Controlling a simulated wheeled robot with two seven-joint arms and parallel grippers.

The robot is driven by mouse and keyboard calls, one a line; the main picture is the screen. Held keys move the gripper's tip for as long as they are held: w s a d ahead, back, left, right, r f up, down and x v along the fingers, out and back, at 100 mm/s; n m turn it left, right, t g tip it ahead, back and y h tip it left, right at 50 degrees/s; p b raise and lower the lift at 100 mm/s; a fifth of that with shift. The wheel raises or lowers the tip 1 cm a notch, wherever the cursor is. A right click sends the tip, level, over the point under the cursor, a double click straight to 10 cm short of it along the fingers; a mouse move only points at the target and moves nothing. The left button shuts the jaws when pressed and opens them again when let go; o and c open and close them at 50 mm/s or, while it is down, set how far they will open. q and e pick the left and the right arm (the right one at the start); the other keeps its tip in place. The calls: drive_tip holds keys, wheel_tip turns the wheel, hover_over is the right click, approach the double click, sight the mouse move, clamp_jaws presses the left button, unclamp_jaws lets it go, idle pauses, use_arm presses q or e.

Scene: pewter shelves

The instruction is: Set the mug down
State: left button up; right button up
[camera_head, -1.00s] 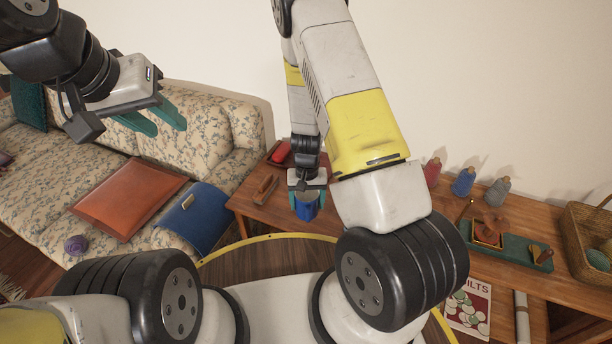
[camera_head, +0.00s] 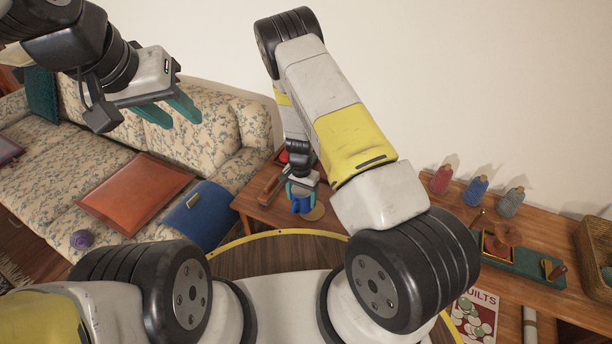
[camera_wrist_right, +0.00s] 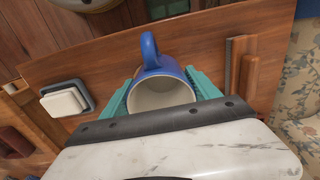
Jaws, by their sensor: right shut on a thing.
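The blue mug (camera_head: 301,205) is held by my right gripper (camera_head: 302,188) over the left part of the wooden table (camera_head: 262,212). In the right wrist view, the mug (camera_wrist_right: 163,90) shows its pale inside and its handle points away from the wrist. The teal fingers of my right gripper (camera_wrist_right: 160,95) are shut on its two sides. I cannot tell whether its base touches the table. A round tan disc (camera_head: 314,212) lies beside and partly behind the mug in the head view. My left gripper (camera_head: 170,112) is open and empty above the sofa.
A wooden tool (camera_head: 270,190) lies left of the mug, and a white block on a dark base (camera_wrist_right: 66,101) shows in the wrist view. Several thread spools (camera_head: 476,188) and a green tray (camera_head: 520,262) stand further right. A floral sofa (camera_head: 200,145) adjoins the table.

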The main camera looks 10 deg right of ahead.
drive_tip(key=d, duration=0.1)
drive_tip(key=w+d, duration=0.1)
drive_tip(key=d, duration=0.1)
drive_tip(key=shift+w+f, duration=0.15)
drive_tip(key=shift+w, duration=0.05)
drive_tip(key=shift+w+d+f, duration=0.1)
drive_tip(key=shift+d+f, duration=0.1)
drive_tip(key=shift+f, duration=0.7)
drive_tip(key=shift+d+f, duration=0.15)
drive_tip(key=shift+f, duration=0.75)
drive_tip(key=o, duration=1.7)
drive_tip(key=shift+f, duration=0.15)
